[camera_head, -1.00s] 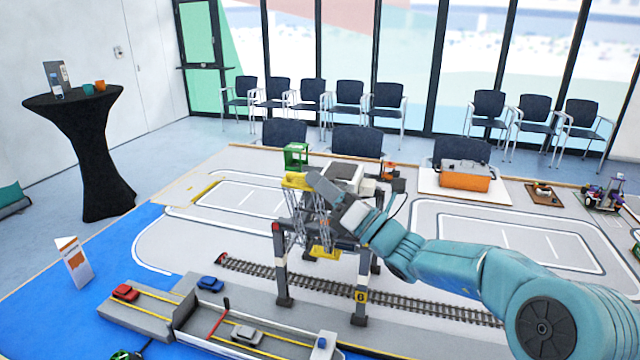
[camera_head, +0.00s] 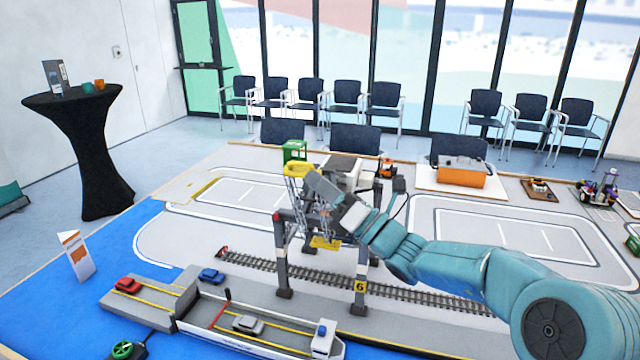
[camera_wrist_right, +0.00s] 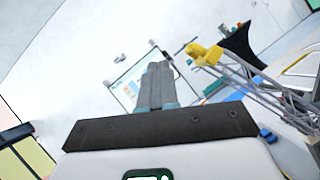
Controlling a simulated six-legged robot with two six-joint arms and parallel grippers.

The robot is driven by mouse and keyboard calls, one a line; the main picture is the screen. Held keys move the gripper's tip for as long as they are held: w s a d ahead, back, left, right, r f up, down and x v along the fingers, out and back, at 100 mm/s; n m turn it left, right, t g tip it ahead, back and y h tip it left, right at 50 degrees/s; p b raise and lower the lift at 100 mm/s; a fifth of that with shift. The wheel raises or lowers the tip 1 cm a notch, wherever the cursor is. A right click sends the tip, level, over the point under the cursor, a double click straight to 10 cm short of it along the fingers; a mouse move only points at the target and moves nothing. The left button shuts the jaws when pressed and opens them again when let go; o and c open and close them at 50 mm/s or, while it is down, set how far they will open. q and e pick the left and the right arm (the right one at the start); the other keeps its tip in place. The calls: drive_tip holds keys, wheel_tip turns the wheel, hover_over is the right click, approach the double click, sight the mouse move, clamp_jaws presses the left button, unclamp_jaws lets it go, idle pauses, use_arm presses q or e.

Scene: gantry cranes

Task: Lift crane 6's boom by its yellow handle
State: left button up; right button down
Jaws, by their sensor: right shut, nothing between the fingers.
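Crane 6 is a grey gantry with a yellow number plate (camera_head: 359,286) on its front leg. The yellow handle (camera_head: 297,170) is at the upper end of its grey lattice boom. In the right wrist view the handle (camera_wrist_right: 203,53) is to the right of my fingers, with the lattice running down to the right from it. My right gripper (camera_head: 311,178) is shut and empty, just right of the handle in the head view; its fingers also show in the wrist view (camera_wrist_right: 158,70). I cannot tell whether it touches the handle. My forearm hides part of the crane. My left gripper is out of view.
A rail track (camera_head: 400,292) runs under the crane. A grey ferry model (camera_head: 285,345) with toy cars lies in front. A green box (camera_head: 294,151) stands behind the handle, and an orange-and-grey case (camera_head: 460,174) is at the back right.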

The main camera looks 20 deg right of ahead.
drive_tip(key=s+d+f+b, duration=0.1)
drive_tip(key=s+d+b, duration=0.2)
drive_tip(key=s, duration=0.6)
drive_tip(key=shift+d+f+b, duration=0.25)
drive_tip(key=shift+d+b, duration=0.15)
drive_tip(key=shift+d, duration=0.3)
drive_tip(key=shift+d, duration=0.1)
drive_tip(key=shift+s, duration=0.1)
